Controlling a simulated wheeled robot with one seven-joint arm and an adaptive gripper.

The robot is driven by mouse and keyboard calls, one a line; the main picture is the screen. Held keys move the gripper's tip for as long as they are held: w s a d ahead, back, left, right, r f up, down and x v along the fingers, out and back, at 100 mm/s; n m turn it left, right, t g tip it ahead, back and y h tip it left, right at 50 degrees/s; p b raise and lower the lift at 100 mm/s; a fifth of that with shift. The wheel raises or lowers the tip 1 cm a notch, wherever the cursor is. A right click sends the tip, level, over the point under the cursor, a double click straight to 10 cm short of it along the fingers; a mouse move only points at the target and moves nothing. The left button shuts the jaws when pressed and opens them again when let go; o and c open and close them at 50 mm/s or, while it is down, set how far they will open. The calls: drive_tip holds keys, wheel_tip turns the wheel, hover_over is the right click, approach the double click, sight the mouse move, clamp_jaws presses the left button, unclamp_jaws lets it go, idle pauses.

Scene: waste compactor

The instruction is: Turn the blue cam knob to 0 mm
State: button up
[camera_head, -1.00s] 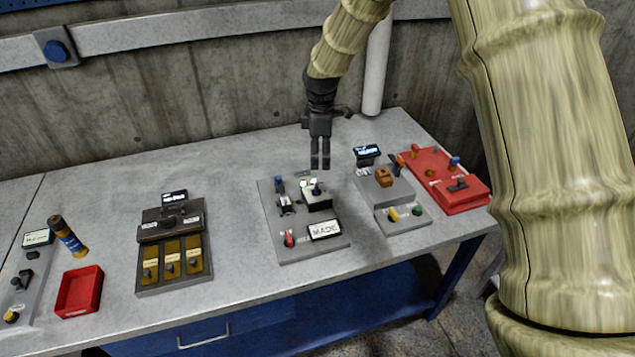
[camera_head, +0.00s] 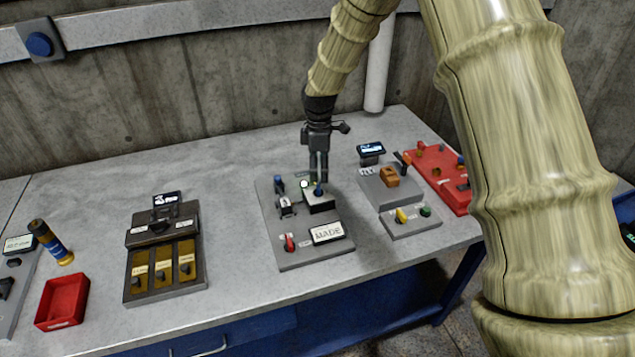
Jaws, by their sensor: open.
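My gripper (camera_head: 318,181) points straight down over the grey panel (camera_head: 285,255) in the middle of the bench. Its dark fingers look open, with no object visible between them. A blue knob (camera_head: 318,191) stands on a small box (camera_head: 320,205) on this panel, right under or between the fingertips. Contact cannot be told. A second blue knob (camera_head: 278,181) stands at the panel's back left, beside the gripper. Which of them is the cam knob, and any scale marks, are too small to make out.
The same panel carries a red lever (camera_head: 289,243) and a display (camera_head: 328,233) reading "MADE". To the right are a grey control unit (camera_head: 372,187) and a red panel (camera_head: 440,178).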

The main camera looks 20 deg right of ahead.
sight(319, 185)
drive_tip(key=shift+a+f+p, duration=0.1)
drive_tip(key=shift+f+p, duration=0.9)
drive_tip(key=shift+f, duration=2.3)
drive_tip(key=c, duration=1)
